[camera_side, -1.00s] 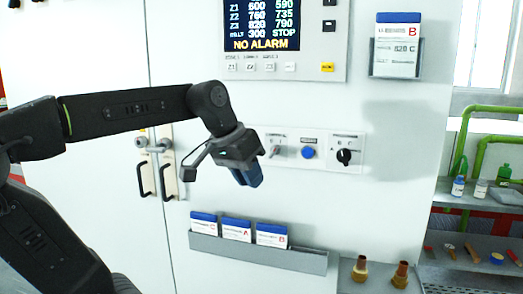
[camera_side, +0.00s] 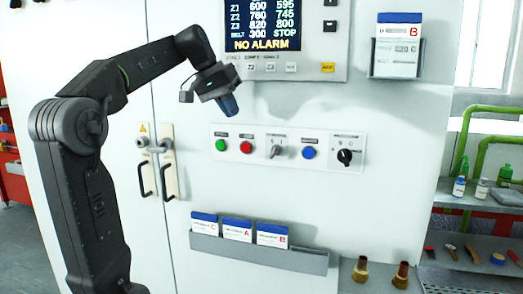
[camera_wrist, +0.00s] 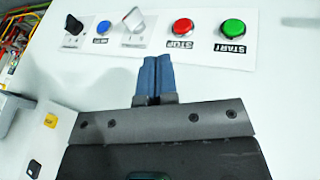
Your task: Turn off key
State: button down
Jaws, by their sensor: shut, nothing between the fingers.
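The switch with a metal key or lever (camera_side: 275,147) sits in the middle of the control panel strip on the white cabinet. It also shows in the wrist view (camera_wrist: 133,18), where it stands at a slant; I cannot tell its exact setting. My gripper (camera_side: 230,107) is up and to the left of this switch, above the red button, apart from the panel. In the wrist view its blue fingers (camera_wrist: 153,62) are shut together with nothing between them, just below the row of controls.
The strip also holds a green START button (camera_side: 221,145), a red STOP button (camera_side: 246,147), a blue button (camera_side: 309,152) and a black rotary selector (camera_side: 345,156). A display (camera_side: 267,25) reading NO ALARM is above. A card rack (camera_side: 260,252) is below.

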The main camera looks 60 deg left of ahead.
aim_at(275, 152)
jog(key=x, duration=0.4)
jog(key=d+x, duration=0.1)
jog(key=x, duration=0.3)
jog(key=w+d+x, duration=0.1)
jog(key=x, duration=0.4)
jog(key=shift+d+r, duration=0.2)
jog(key=shift+r, duration=0.1)
jog(key=shift+f+t+h, duration=0.3)
jog(key=shift+t+h, duration=0.3)
notch_tip(275, 152, down, 2)
jog(key=n+t+h, duration=0.1)
jog(key=t+h, duration=0.1)
jog(key=t, duration=0.1)
jog(key=n+t+h, duration=0.1)
jog(key=t+h, duration=0.1)
jog(key=shift+w+d+f+t+h, duration=0.1)
jog(key=shift+w+d+t+h, duration=0.1)
jog(key=shift+t+h, duration=0.15)
jog(key=shift+w+d+f, duration=0.1)
jog(key=shift+f, duration=0.05)
dwell(0.6)
